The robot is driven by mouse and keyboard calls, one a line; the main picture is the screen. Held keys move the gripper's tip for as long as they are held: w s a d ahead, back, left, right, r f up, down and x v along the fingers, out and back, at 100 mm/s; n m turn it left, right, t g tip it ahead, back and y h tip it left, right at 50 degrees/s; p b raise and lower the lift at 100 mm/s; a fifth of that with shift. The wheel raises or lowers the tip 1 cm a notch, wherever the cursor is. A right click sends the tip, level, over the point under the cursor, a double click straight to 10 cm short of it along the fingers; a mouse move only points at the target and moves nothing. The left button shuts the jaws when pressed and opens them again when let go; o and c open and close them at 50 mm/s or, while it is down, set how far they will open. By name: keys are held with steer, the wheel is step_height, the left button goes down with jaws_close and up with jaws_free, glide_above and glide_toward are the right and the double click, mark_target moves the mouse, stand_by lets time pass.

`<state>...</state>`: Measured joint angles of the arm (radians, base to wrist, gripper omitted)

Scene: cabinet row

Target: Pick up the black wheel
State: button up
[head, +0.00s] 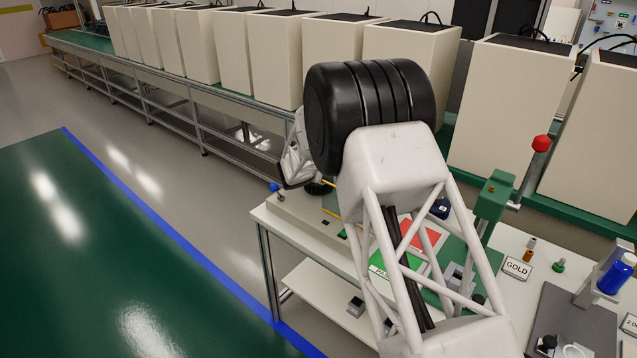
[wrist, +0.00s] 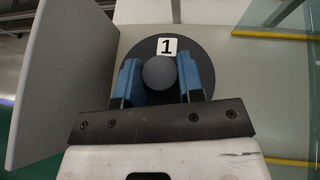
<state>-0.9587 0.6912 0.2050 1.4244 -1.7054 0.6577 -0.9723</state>
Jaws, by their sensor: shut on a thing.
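The black wheel (wrist: 205,60) is a dark round disc with a grey ball-shaped knob (wrist: 159,73) at its middle and a white label "1". In the wrist view, the blue fingertips of my gripper (wrist: 160,82) are shut on the knob from both sides. The disc lies behind the fingers, partly covered by them. In the head view, a small dark round edge (head: 318,188), seemingly the wheel, shows low beside my arm over the workbench's far left part. My arm hides most of the gripper there. Whether the wheel touches the surface beneath, I cannot tell.
A grey upright panel (wrist: 65,75) stands close on the left in the wrist view; yellow strips (wrist: 275,35) lie to the right. Several cream boxes stand behind.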

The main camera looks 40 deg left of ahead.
steer(key=shift+r, duration=0.15)
step_height(320, 180, up, 10)
stand_by(0.7)
stand_by(0.5)
